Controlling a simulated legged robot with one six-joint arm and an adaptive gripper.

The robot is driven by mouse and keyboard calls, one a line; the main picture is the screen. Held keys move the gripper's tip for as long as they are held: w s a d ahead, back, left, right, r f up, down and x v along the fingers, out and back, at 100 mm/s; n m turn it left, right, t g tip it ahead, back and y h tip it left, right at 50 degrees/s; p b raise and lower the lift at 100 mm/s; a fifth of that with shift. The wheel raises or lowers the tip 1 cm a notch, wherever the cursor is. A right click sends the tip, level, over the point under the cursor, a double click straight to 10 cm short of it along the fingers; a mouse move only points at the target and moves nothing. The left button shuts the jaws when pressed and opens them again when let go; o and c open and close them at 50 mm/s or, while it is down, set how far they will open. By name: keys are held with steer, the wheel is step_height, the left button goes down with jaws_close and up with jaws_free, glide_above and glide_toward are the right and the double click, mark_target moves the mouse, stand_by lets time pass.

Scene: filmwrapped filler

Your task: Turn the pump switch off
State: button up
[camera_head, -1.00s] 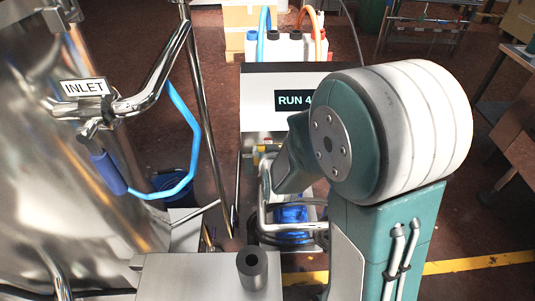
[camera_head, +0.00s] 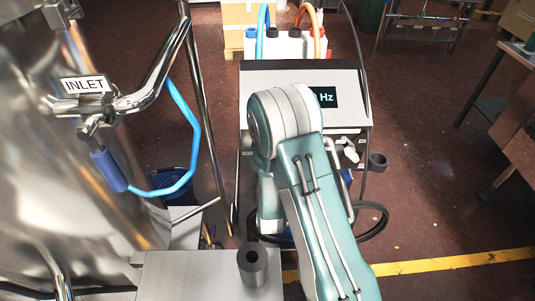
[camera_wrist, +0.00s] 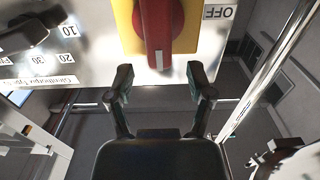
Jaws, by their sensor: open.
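The pump switch, a red handle (camera_wrist: 160,35) on a yellow plate (camera_wrist: 126,22), is at the top of the wrist view. Its handle runs up and down in the picture, with a white mark at its near end. A label reading OFF (camera_wrist: 217,12) sits right of the plate. My gripper (camera_wrist: 160,90) is open and empty, its fingers just short of the handle, one on each side of its line. In the head view my arm hides the gripper and the switch. The pump unit's metal housing (camera_head: 352,74) has a lit display (camera_head: 323,97) showing Hz, partly covered by my arm.
A black dial (camera_wrist: 25,32) with numbers sits left of the switch. A shiny tank with an INLET label (camera_head: 85,85) and a blue hose (camera_head: 190,115) stand at left. A metal block (camera_head: 190,275) with a dark cylinder (camera_head: 252,266) is in front.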

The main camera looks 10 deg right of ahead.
steer(key=shift+w+d, duration=0.2)
steer(key=shift+w, duration=0.8)
steer(key=shift+w+d, duration=0.15)
steer(key=shift+w, duration=0.8)
jaws_close()
